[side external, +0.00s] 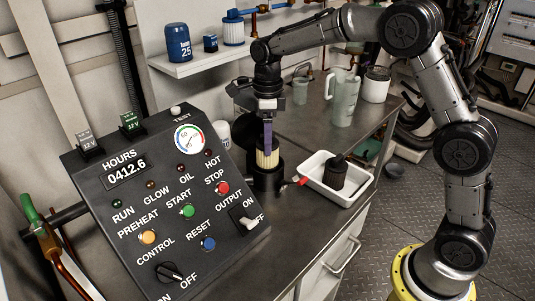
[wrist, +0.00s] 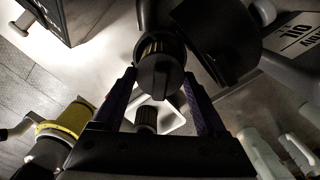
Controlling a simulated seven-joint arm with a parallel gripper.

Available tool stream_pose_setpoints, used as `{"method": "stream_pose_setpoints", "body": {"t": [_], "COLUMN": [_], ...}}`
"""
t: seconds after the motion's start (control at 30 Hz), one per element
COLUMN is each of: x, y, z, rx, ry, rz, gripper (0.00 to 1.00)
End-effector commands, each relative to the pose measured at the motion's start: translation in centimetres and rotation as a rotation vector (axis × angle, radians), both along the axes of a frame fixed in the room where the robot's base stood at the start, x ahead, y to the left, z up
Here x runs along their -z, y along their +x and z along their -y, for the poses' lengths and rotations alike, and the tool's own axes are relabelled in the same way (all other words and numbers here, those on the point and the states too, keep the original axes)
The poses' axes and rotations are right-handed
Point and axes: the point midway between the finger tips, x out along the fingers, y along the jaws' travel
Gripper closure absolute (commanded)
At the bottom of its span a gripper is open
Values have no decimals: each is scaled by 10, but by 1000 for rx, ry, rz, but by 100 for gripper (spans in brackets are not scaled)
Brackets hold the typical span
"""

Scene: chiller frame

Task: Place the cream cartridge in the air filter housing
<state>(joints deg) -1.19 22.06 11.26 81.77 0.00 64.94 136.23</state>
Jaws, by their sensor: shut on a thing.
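The cream cartridge (side external: 267,159) is upright at the mouth of the black air filter housing (side external: 266,182). Its lower end is hidden by the housing rim, so I cannot tell how deep it sits. My gripper (side external: 267,146) comes down from above and is shut on the cartridge's top. In the wrist view, my gripper's fingers (wrist: 160,78) stand on either side of the cartridge's dark cap (wrist: 160,76), with pleats showing beyond it.
A white tray (side external: 312,180) right of the housing holds a dark cartridge (side external: 337,172). The control panel (side external: 160,200) stands close on the left. A jug (side external: 344,100) and a tin (side external: 376,85) stand at the back right. Some bench is clear behind the tray.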

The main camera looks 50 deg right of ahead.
Motion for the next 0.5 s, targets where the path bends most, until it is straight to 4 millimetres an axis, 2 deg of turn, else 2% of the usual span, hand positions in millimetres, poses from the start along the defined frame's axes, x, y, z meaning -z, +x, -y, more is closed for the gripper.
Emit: {"method": "stream_pose_setpoints", "body": {"t": [0.5], "x": [53], "y": [0], "z": [0], "rx": [0], "ry": [0], "rz": [0], "gripper": [100]}}
